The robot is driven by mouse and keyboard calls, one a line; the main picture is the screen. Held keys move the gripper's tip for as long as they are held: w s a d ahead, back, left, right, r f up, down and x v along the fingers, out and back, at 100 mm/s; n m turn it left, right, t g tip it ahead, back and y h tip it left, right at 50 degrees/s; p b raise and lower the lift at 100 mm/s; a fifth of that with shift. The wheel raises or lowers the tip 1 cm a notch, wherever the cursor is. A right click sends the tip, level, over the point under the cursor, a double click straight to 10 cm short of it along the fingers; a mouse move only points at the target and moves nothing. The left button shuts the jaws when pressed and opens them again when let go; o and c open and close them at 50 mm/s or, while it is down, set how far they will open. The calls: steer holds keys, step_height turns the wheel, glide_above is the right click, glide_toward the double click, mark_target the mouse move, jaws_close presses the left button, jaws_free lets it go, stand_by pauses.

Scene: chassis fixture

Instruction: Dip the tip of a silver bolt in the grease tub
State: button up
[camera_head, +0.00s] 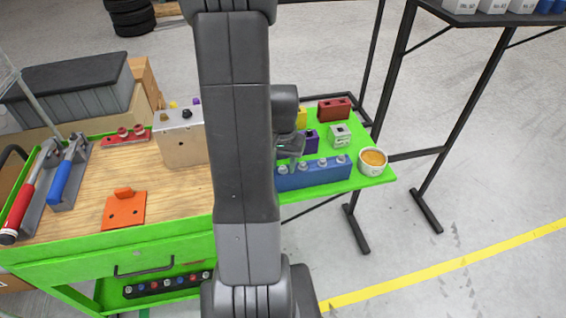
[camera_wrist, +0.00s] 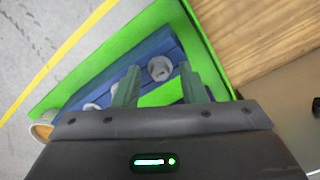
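A blue rack (camera_head: 318,178) on the green right end of the bench holds a row of silver bolts (camera_head: 340,159) standing upright. The white grease tub (camera_head: 373,162), with tan grease inside, stands at the bench corner right of the rack. My gripper (camera_head: 291,155) is over the left end of the rack. In the wrist view my gripper (camera_wrist: 158,84) is open and empty, with one silver bolt (camera_wrist: 160,68) showing between and just beyond its fingertips. More bolts show to the left, partly hidden by the gripper. The tub's edge (camera_wrist: 42,130) shows at lower left.
Red (camera_head: 335,109), yellow, purple and pale green (camera_head: 339,135) blocks stand behind the rack. A metal box (camera_head: 180,138) stands on the wooden top left of my arm, with an orange part (camera_head: 124,210) in front. A dark-framed shelf (camera_head: 480,20) stands at right.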

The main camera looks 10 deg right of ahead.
mark_target(283, 167)
jaws_close()
steer(key=shift+r, duration=0.1)
steer(key=shift+r+p, duration=2.65)
steer(key=shift+r, duration=0.8)
